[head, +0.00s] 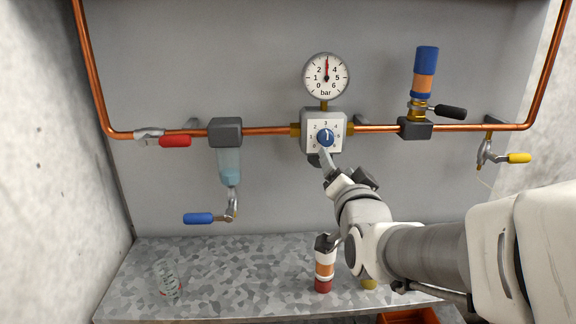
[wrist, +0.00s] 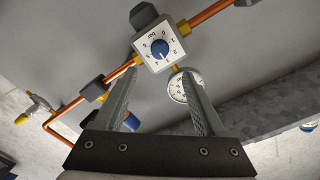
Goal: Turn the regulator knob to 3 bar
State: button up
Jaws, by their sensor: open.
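The regulator (head: 342,118) is a pale block on the copper pipe with a blue knob (head: 325,139) on its face; it also shows in the wrist view, upside down, where the knob (wrist: 160,49) sits beyond the fingertips. The knob's white mark points at about 3. The round gauge (head: 326,77) above has its red needle straight up, between 2 and 4, at about 3 bar; it is partly hidden by a finger in the wrist view (wrist: 181,90). My gripper (head: 322,158) is open and empty, just below and in front of the knob, apparently not touching it.
Left on the pipe are a red-handled valve (head: 174,141) and a filter (head: 230,165) with a blue handle (head: 199,218). Right are a blue-and-orange cylinder (head: 425,73), black lever (head: 450,112) and yellow handle (head: 519,158). A glass (head: 168,280) and a bottle (head: 324,268) stand on the bench.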

jog(key=shift+s+b, duration=2.25)
jog(key=shift+s, duration=0.55)
jog(key=shift+r, duration=0.1)
